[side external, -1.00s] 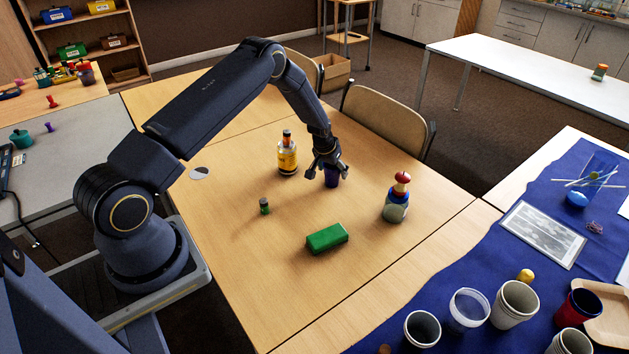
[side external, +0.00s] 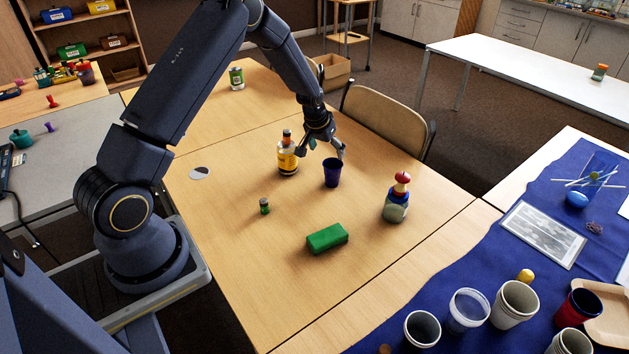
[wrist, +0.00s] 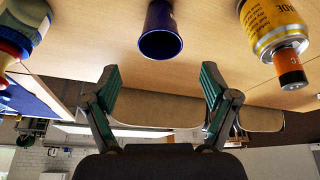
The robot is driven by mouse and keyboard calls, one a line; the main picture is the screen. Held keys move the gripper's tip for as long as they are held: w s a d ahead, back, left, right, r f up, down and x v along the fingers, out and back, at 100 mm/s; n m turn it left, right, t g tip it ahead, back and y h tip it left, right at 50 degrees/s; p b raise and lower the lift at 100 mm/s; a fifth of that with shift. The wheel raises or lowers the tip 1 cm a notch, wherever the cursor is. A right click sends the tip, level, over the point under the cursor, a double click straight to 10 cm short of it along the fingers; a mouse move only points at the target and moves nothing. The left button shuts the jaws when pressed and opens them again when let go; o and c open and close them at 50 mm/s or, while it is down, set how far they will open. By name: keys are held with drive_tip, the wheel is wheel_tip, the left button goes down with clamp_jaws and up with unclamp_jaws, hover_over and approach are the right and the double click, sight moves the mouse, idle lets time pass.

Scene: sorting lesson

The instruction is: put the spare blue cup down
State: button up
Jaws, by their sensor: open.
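The blue cup (side external: 332,173) stands upright on the wooden table, between the yellow-labelled bottle and the red-topped bottle. It also shows in the wrist view (wrist: 161,30), ahead of the fingertips and clear of them. My gripper (side external: 326,153) is open and empty, just above and behind the cup in the side view. In the wrist view both fingers of my gripper (wrist: 160,78) are spread wide with nothing between them.
A yellow-labelled bottle (side external: 287,157) stands close left of the cup. A red-topped bottle (side external: 396,204) stands to the right. A green block (side external: 327,238) and a small green jar (side external: 264,206) are nearer. Several cups stand on the blue cloth (side external: 480,262).

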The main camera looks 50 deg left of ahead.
drive_tip(key=s+d+r+m, duration=0.1)
drive_tip(key=s+d+r, duration=0.3)
drive_tip(key=r, duration=0.4)
drive_tip(key=s+d+r+t, duration=0.1)
drive_tip(key=s+d+r, duration=0.3)
drive_tip(key=r, duration=0.3)
drive_tip(key=s+d+r+m, duration=0.1)
drive_tip(key=s+d+r, duration=0.25)
drive_tip(key=r, duration=0.45)
drive_tip(key=s+d+r+m, duration=0.1)
drive_tip(key=s+d+r, duration=0.1)
drive_tip(key=s, duration=0.8)
drive_tip(key=s+d+r+m+h, duration=0.1)
drive_tip(key=s+d, duration=0.3)
drive_tip(key=s, duration=0.5)
drive_tip(key=shift+s+r+h, duration=0.3)
drive_tip(key=shift+s+r, duration=0.05)
drive_tip(key=shift+r, duration=0.25)
